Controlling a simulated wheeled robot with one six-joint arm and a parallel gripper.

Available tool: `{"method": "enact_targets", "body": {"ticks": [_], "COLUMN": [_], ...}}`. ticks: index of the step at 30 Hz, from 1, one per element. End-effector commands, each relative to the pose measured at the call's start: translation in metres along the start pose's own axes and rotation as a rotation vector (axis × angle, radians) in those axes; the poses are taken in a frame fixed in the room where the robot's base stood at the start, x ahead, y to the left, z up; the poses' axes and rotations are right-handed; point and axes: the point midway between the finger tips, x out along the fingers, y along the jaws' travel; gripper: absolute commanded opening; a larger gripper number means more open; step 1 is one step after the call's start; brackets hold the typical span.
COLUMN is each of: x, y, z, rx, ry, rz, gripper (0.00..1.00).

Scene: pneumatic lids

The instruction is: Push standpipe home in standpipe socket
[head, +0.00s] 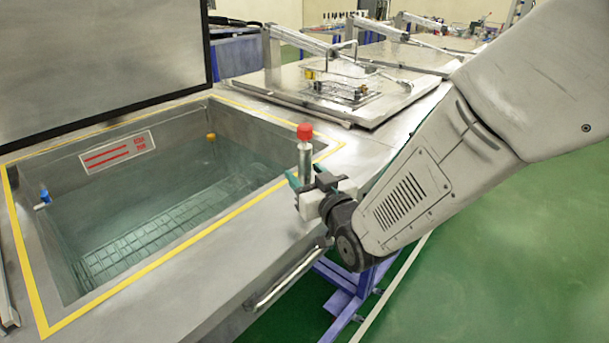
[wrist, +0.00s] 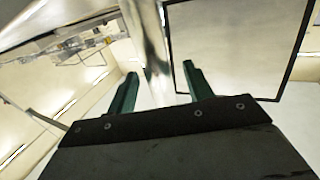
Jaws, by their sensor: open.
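The standpipe (head: 304,160) is a shiny metal tube with a red cap (head: 305,131). It stands upright near the right rim of the open tank (head: 262,262). My gripper (head: 307,179) is at the lower part of the tube, its green fingers spread on either side. In the wrist view the tube (wrist: 152,45) rises between the open fingertips (wrist: 160,70), with gaps visible at the sides. The foot of the standpipe and its socket are hidden behind my gripper, so I cannot tell how deep it sits.
The tank holds clear liquid and has a yellow-marked rim. Its dark-framed lid (head: 100,45) stands raised at the back left. A closed metal lid (head: 340,85) with a wire handle lies behind. A bar handle (head: 286,279) juts from the front. Green floor (head: 500,260) is free at right.

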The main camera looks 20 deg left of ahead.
Motion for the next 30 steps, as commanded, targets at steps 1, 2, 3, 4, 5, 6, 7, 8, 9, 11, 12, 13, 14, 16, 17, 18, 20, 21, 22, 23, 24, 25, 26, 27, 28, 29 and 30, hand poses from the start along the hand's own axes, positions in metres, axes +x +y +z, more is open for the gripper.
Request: {"method": "enact_targets", "body": {"ticks": [1, 2, 3, 4, 5, 6, 7, 8, 9, 11, 12, 13, 14, 16, 17, 18, 20, 21, 22, 23, 24, 25, 26, 27, 28, 29, 30], "x": [0.0053, 0.0075, 0.0095, 0.0104, 0.0108, 0.0109, 0.0107, 0.0106, 0.0106, 0.0105, 0.0105, 0.0104, 0.0104, 0.0103, 0.0103, 0.0106, 0.0105, 0.0105, 0.0105, 0.0105, 0.0105, 0.0105, 0.0105, 0.0105, 0.0105, 0.0105, 0.0105], "y": [0.0004, 0.0004, 0.0004, 0.0004, 0.0004, 0.0004, 0.0004, 0.0004, 0.0004, 0.0004, 0.0005, 0.0005, 0.0005, 0.0005, 0.0004, 0.0004, 0.0004, 0.0004, 0.0004, 0.0004, 0.0004, 0.0005, 0.0005, 0.0006, 0.0007, 0.0008, 0.0009], "z": [0.0007, 0.0005, 0.0003, 0.0002, 0.0001, 0.0002, 0.0001, 0.0001, 0.0001, 0.0002, 0.0002, 0.0002, 0.0002, 0.0002, 0.0002, -0.0007, -0.0007, -0.0006, -0.0006, -0.0007, -0.0010, -0.0014, -0.0020, -0.0033, -0.0046, -0.0062, -0.0088], "rx": [0.000, 0.000, 0.000, 0.000, 0.000, 0.000, 0.000, 0.000, 0.000, 0.000, 0.000, 0.000, 0.000, 0.000, 0.000, 0.000, 0.000, 0.000, 0.000, 0.000, 0.000, 0.000, 0.000, 0.000, 0.000, 0.000, 0.000], "ry": [-0.001, -0.001, -0.001, -0.001, -0.001, -0.001, -0.001, -0.001, -0.001, -0.001, -0.001, -0.001, -0.001, -0.001, -0.001, 0.001, 0.001, 0.001, 0.001, 0.001, 0.001, 0.001, 0.001, 0.002, 0.002, 0.003, 0.003], "rz": [0.000, 0.000, 0.000, 0.000, 0.000, 0.000, 0.000, 0.000, 0.000, 0.000, 0.000, 0.000, 0.000, 0.000, 0.000, 0.000, 0.000, 0.000, 0.000, 0.000, 0.000, 0.000, 0.000, 0.001, 0.001, 0.001, 0.001], "gripper": [0.51, 0.51, 0.51, 0.51, 0.51, 0.51, 0.51, 0.51, 0.51, 0.43, 0.32, 0.24, 0.15, 0.00, 0.00, 0.00, 0.00, 0.00, 0.00, 0.00, 0.00, 0.00, 0.00, 0.00, 0.00, 0.00, 0.00]}}
